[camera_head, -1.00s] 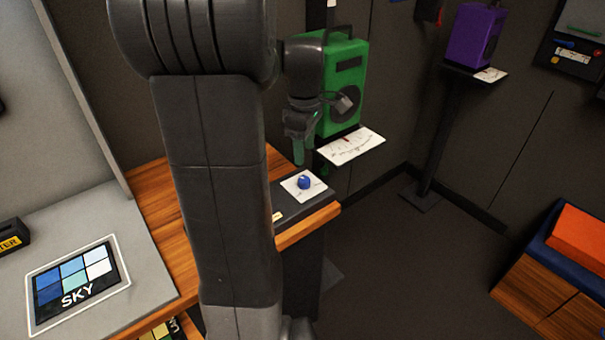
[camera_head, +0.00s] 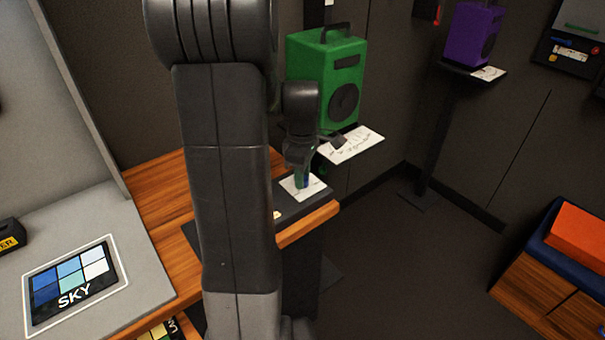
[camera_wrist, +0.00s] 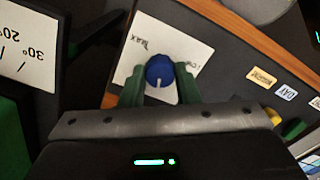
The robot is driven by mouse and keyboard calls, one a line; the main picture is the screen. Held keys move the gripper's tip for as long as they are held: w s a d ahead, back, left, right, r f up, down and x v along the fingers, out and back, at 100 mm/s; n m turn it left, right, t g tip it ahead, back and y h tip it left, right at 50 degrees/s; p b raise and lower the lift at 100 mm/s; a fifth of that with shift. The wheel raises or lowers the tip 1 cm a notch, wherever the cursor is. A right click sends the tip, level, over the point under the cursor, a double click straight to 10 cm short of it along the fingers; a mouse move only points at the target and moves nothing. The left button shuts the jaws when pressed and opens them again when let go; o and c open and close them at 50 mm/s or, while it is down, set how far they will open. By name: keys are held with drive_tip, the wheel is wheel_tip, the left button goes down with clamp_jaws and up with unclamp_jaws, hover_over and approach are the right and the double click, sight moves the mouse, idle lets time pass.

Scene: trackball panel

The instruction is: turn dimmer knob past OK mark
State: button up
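The blue dimmer knob (camera_wrist: 160,71) has a white pointer line and sits on a white card (camera_wrist: 196,50) with small print; I cannot make out an OK mark. In the wrist view the pointer line runs toward the bottom of the picture. My gripper (camera_wrist: 160,78) is open, with one green finger on each side of the knob; small gaps seem to show, and contact is unclear. In the head view my gripper (camera_head: 302,182) is down at the card (camera_head: 289,185) and mostly hides the knob.
The dark panel (camera_wrist: 230,75) with small labels lies on a wooden bench (camera_head: 310,222). A green speaker-like box (camera_head: 325,75) with a white scale card (camera_head: 352,146) stands just behind. A tablet marked SKY (camera_head: 72,285) is at left. Open floor lies to the right.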

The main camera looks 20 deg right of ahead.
drive_tip(key=c, duration=0.4)
drive_tip(key=m, duration=0.4)
drive_tip(key=shift+m+p, duration=0.3)
drive_tip(key=shift+p, duration=0.1)
drive_tip(key=m, duration=0.5)
drive_tip(key=shift+p, duration=0.35)
drive_tip(key=m, duration=0.5)
drive_tip(key=shift+m, duration=0.4)
drive_tip(key=shift+m+p, duration=0.35)
drive_tip(key=shift+m, duration=1.95)
